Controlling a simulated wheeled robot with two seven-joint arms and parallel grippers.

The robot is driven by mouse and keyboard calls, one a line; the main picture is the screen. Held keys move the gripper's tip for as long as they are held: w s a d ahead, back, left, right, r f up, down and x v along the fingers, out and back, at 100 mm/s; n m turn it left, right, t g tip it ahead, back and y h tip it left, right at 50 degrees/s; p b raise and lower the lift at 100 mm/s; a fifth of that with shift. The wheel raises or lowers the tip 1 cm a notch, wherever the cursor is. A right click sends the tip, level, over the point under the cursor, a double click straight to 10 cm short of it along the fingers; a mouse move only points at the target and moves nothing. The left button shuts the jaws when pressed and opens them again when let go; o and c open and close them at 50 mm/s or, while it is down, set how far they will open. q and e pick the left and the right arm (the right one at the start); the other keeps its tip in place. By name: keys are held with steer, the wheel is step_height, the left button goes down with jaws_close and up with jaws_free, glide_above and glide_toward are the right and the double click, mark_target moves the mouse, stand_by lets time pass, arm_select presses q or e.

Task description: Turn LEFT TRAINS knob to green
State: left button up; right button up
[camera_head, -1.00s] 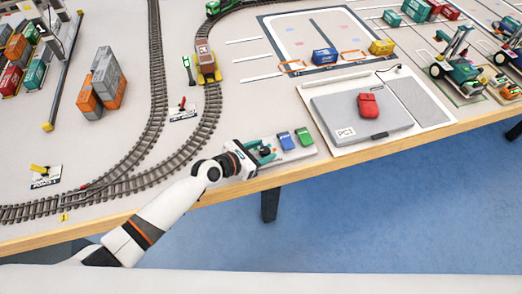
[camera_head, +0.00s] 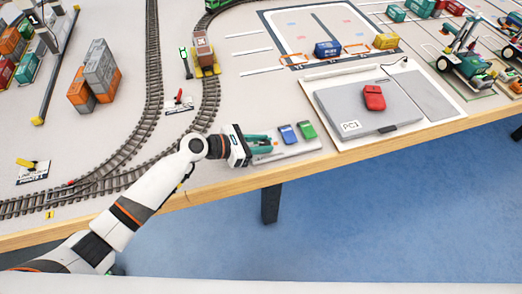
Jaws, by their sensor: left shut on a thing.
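A small light control panel (camera_head: 296,149) lies at the table's front edge, with a blue block (camera_head: 288,134) and a green block (camera_head: 306,131) on it. My left gripper (camera_head: 268,144) reaches over the panel's left end from the left. Its teal fingers are shut on the knob there, which they almost wholly hide. The knob's label and the colour it points to cannot be read. My right gripper is out of view.
A grey laptop-like PC1 case (camera_head: 340,104) with a red object (camera_head: 374,97) lies right of the panel. Curved rails (camera_head: 150,140) with a brown wagon (camera_head: 204,50) run behind my arm. Orange and grey containers (camera_head: 98,75) stand at left.

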arm_select(q)
steer(key=m+g+b, duration=0.1)
steer(key=m+g+h, duration=0.1)
steer(key=shift+w+f+g+b, duration=0.2)
steer(key=shift+g+b, duration=0.2)
steer(key=shift+a+r+m+g+b, duration=0.1)
steer(key=shift+m+g+b, duration=0.5)
steer(key=shift+m+g, duration=0.6)
steer(key=o, duration=1)
steer(key=shift+c, duration=0.2)
steer(key=v, duration=1.2)
steer(key=shift+w, duration=0.15)
